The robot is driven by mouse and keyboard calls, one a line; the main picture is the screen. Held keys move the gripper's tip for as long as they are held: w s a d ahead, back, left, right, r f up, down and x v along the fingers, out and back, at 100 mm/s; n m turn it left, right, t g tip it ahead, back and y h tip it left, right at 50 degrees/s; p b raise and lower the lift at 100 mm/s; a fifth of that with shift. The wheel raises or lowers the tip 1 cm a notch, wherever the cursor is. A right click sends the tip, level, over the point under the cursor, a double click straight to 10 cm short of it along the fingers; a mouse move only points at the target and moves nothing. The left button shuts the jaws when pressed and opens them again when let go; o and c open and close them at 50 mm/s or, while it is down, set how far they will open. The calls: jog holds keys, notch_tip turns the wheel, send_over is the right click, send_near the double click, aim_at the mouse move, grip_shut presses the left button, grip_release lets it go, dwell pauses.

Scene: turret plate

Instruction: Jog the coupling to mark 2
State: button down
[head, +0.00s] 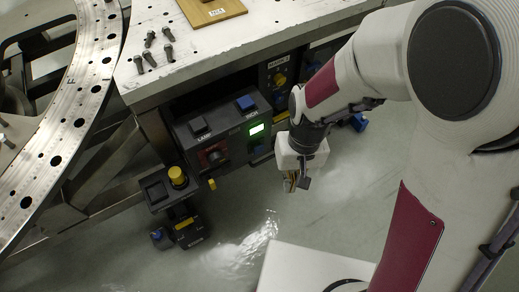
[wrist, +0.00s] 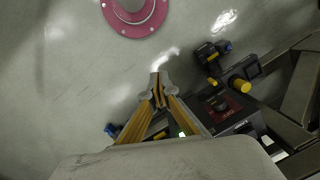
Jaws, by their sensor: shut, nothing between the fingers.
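My gripper (head: 297,182) hangs in front of the control boxes, above the floor, pointing down. In the wrist view its two yellow fingers (wrist: 157,85) meet at the tips and hold nothing. A control box (head: 225,132) under the bench has dark buttons, a blue button (head: 245,103), a red-framed switch (head: 213,156) and a lit green display (head: 257,129). A yellow push button (head: 177,176) sits on a small black box to its left. A steel ring plate (head: 88,85) with holes and a letter F curves at the left. I cannot tell which part is the coupling.
A pale bench top (head: 225,50) carries several dark bolts (head: 152,47) and a wooden plate (head: 211,10). A black pedal unit (head: 187,229) with yellow and blue parts stands on the floor. Open floor (head: 225,215) lies below my gripper.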

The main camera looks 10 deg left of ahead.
aim_at(259, 149)
jog(key=a+f+t+h, duration=0.15)
jog(key=a+f, duration=0.25)
jog(key=f, duration=1.2)
jog(key=a+f+t+y, duration=0.1)
jog(key=a+f+t, duration=0.15)
jog(key=f, duration=1.35)
jog(key=w+d+f+t, duration=0.3)
jog(key=d+f+t, duration=0.1)
jog(key=f, duration=0.4)
jog(key=w+a+r+n+t, duration=0.1)
jog(key=w+a+r+t, duration=0.1)
jog(key=w+r+t, duration=0.6)
jog(key=shift+w+a+r, duration=0.3)
jog(key=shift+w+r, duration=1)
jog(key=shift+r, duration=0.1)
jog(key=shift+w+a, duration=0.1)
jog(key=w+a, duration=0.6)
